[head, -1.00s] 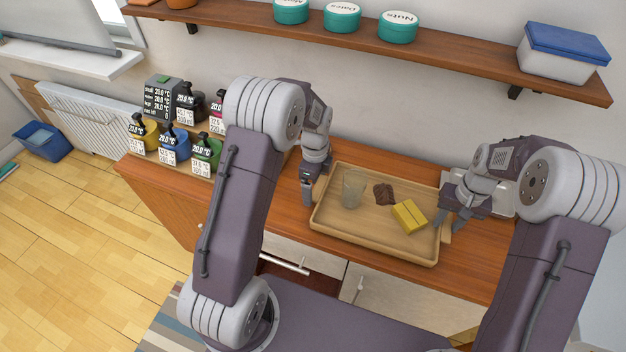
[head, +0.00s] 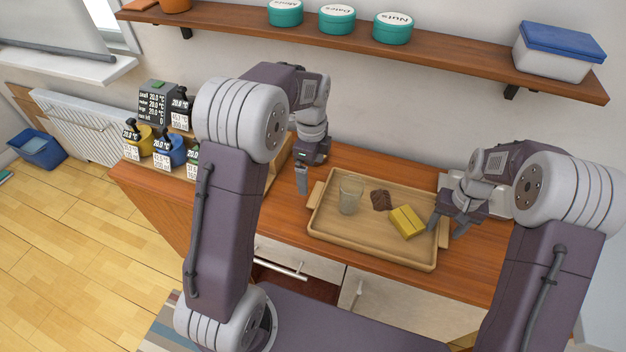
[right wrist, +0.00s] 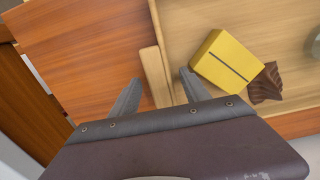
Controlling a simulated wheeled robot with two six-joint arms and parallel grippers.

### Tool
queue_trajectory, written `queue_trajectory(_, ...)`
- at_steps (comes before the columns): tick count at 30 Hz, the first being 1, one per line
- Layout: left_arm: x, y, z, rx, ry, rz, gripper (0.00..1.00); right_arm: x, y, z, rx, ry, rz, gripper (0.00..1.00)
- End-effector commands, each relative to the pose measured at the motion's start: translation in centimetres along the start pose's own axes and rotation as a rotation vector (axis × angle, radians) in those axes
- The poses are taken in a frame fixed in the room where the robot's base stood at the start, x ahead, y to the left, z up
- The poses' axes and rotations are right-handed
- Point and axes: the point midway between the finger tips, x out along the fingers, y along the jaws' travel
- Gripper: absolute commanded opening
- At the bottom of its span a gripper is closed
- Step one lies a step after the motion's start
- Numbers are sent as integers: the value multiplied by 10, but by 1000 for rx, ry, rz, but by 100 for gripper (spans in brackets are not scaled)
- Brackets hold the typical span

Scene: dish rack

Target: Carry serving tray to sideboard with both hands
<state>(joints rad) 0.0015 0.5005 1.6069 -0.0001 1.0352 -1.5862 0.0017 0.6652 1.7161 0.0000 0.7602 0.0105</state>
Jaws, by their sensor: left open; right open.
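The wooden serving tray (head: 372,250) rests on the wooden sideboard top, with a handle at each short end. On it are a clear glass (head: 350,194), a dark brown crinkled item (head: 381,200) and a yellow box (head: 407,222). My left gripper (head: 302,180) is open and empty, above the top just left of the tray's left handle (head: 315,194). My right gripper (head: 446,225) is open at the tray's right end. In the right wrist view its fingers (right wrist: 160,92) stand on either side of the tray's handle (right wrist: 155,76), without closing on it.
Several pump bottles (head: 168,150) stand at the left of the wooden top (head: 385,160). A white container (head: 490,200) sits behind my right gripper. A wall shelf (head: 440,55) holds teal tins (head: 393,28) and a blue-lidded box (head: 558,50). Bare wood shows behind the tray.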

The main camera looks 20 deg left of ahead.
Motion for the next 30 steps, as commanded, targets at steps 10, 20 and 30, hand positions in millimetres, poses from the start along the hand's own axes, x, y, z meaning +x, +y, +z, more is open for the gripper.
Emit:
queue_trajectory(10, -27, 0, 0, 0, 0, 0, 100, -1, 0, 0, 0, 0, 0, 54)
queue_trajectory(20, -26, 0, 0, 0, 0, 1, 100, -68, 0, -2, 0, 7, 0, 54)
queue_trajectory(30, -26, 0, 0, 0, 0, 1, 100, -119, 0, -1, 0, 1, 0, 54)
